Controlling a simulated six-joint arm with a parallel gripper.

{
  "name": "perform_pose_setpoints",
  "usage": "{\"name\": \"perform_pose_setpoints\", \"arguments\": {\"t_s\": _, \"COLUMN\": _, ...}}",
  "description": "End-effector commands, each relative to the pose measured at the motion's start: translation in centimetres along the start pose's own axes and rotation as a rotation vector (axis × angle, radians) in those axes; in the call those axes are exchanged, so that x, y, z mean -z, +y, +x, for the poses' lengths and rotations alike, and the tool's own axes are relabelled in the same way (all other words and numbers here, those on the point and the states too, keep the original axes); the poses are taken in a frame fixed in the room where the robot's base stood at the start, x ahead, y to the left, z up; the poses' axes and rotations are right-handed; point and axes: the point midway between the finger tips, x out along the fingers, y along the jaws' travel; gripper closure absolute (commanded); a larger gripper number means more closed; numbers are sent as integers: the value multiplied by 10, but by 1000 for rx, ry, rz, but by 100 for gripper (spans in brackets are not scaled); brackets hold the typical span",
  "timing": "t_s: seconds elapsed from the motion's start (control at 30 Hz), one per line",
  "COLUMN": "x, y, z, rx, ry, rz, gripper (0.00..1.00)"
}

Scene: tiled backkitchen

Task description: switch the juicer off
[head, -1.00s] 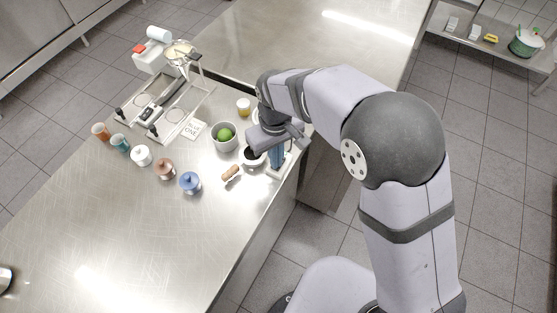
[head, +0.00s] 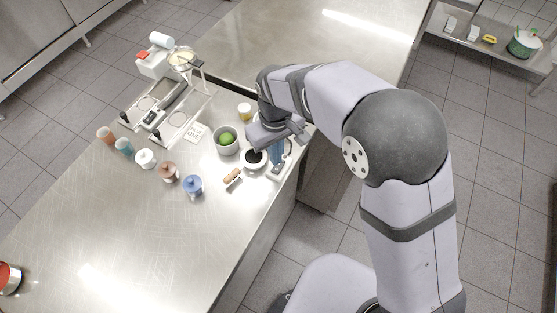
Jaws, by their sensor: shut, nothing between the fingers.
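What looks like the juicer stands near the right edge of the steel counter (head: 130,225), with a blue upright part (head: 277,152) and a pale base (head: 280,171) bearing a dark detail. Its upper part is hidden by my gripper (head: 296,133). My gripper is shut and empty, over or beside the top of this device; I cannot tell if they touch. The switch and its position are too small to make out.
Several lidded jars (head: 192,186) line the left.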

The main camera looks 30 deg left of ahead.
Motion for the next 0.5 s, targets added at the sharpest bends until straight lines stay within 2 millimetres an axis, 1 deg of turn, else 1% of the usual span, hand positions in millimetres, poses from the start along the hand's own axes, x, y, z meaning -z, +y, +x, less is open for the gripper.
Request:
{"name": "perform_pose_setpoints", "arguments": {"t_s": 0.03, "x": 0, "y": 0, "z": -8, "rx": 0, "ry": 1, "rz": 0, "gripper": 100}}
{"name": "perform_pose_setpoints", "arguments": {"t_s": 0.3, "x": 0, "y": 0, "z": -26, "rx": 0, "ry": 1, "rz": 0, "gripper": 100}}
{"name": "perform_pose_setpoints", "arguments": {"t_s": 0.5, "x": 0, "y": 0, "z": -32, "rx": 0, "ry": 0, "rz": 0, "gripper": 100}}
